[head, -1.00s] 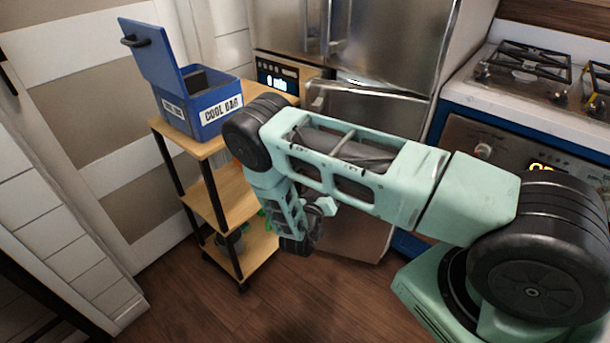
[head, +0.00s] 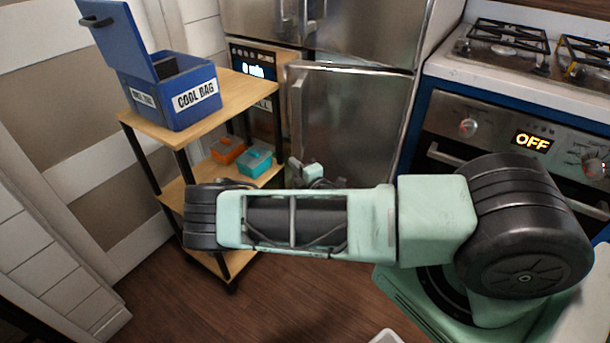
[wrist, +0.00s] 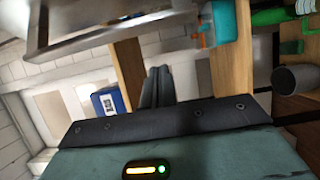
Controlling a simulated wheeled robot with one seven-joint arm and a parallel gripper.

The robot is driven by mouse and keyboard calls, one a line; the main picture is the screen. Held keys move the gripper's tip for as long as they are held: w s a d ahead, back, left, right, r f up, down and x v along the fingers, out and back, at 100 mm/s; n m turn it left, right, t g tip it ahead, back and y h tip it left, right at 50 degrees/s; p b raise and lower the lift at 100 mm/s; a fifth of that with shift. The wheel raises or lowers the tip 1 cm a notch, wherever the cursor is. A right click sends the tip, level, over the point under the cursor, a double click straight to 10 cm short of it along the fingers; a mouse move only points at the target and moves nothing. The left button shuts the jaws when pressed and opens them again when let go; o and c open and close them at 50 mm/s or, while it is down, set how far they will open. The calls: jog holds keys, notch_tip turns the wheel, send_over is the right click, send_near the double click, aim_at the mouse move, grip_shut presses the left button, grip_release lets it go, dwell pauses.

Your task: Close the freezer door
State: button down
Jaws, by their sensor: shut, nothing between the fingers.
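The freezer door (head: 350,122) is the lower steel door of the fridge in the head view. It looks ajar, its left edge and handle (head: 297,115) standing out from the fridge body; how wide the gap is I cannot tell. My arm crosses in front of its lower part. In the head view my gripper is mostly hidden behind my arm. In the wrist view my gripper (wrist: 157,74) is shut and empty, its dark fingers together. A steel edge (wrist: 125,22), probably the door's, lies beyond the fingers; no contact shows.
A wooden cart (head: 245,92) stands left of the door, close to its handle side. It carries a blue cool bag (head: 185,95) and orange (head: 227,149) and teal (head: 255,158) boxes. The oven (head: 480,125) is on the right. Floor is clear in front.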

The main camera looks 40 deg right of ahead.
aim_at(297, 155)
jog(key=shift+w+d, duration=0.75)
jog(key=shift+w, duration=0.2)
jog(key=shift+w+d, duration=0.75)
jog(key=shift+w, duration=0.15)
jog(key=w+d+m+g+h+b, duration=0.1)
jog(key=w+d+m+h+b, duration=0.2)
jog(key=w+d, duration=0.4)
jog(key=w+h+b, duration=0.1)
jog(key=w+b, duration=0.1)
jog(key=shift+w+d+h+b, duration=0.2)
jog(key=shift+d+h+b, duration=0.1)
jog(key=shift+d+b, duration=0.05)
jog(key=shift+d, duration=0.1)
